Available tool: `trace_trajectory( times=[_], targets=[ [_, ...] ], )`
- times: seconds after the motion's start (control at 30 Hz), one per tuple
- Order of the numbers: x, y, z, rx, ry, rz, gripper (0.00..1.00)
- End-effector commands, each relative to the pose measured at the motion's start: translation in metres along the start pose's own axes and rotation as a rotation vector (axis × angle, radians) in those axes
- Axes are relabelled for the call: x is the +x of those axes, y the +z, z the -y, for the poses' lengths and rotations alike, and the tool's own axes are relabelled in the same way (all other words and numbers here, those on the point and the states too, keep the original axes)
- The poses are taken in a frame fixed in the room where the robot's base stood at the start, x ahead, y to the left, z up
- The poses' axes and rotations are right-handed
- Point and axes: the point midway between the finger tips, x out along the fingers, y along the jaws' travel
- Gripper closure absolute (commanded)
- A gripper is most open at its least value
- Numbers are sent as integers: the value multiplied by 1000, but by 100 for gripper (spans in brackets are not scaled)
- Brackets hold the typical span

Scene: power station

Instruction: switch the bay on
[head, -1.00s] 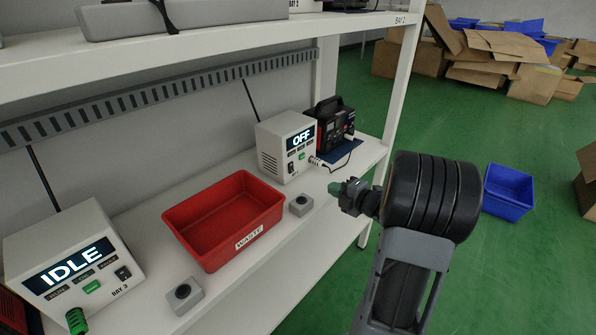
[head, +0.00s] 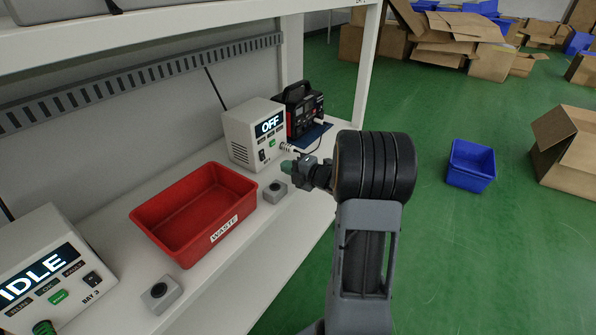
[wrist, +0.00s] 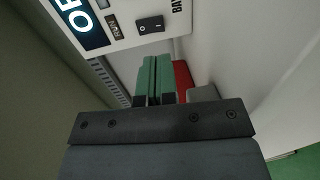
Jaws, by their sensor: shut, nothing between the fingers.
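The white bay unit (head: 240,138) with the lit OFF display (head: 269,125) stands on the shelf behind the red bin. In the wrist view its front shows sideways, with part of the display (wrist: 78,22), a black rocker switch (wrist: 151,25) and cropped BAY lettering. My gripper (head: 287,167) is at the near right of the unit's front. Its green fingers are together and empty in the wrist view (wrist: 153,62), with the fingertips just below the rocker switch in the picture. Whether they touch the unit cannot be told.
A red WASTE bin (head: 163,215) stands between this unit and another unit reading IDLE, marked BAY 3 (head: 45,265). Small grey button boxes (head: 275,191) (head: 160,292) sit near the shelf's front edge. A black and red device (head: 300,112) stands behind. A shelf post (head: 366,70) rises at right.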

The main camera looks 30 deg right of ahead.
Motion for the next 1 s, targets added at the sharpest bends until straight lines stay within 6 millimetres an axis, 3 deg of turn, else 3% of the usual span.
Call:
trace_trajectory(
  times=[0.2,0.4,0.6,1.0],
  targets=[
    [40,-1,1,0,0,-3,100],
    [64,-1,1,-1,-1,-1,100],
    [74,0,1,1,0,0,100],
    [76,0,0,1,0,1,100]
  ],
)
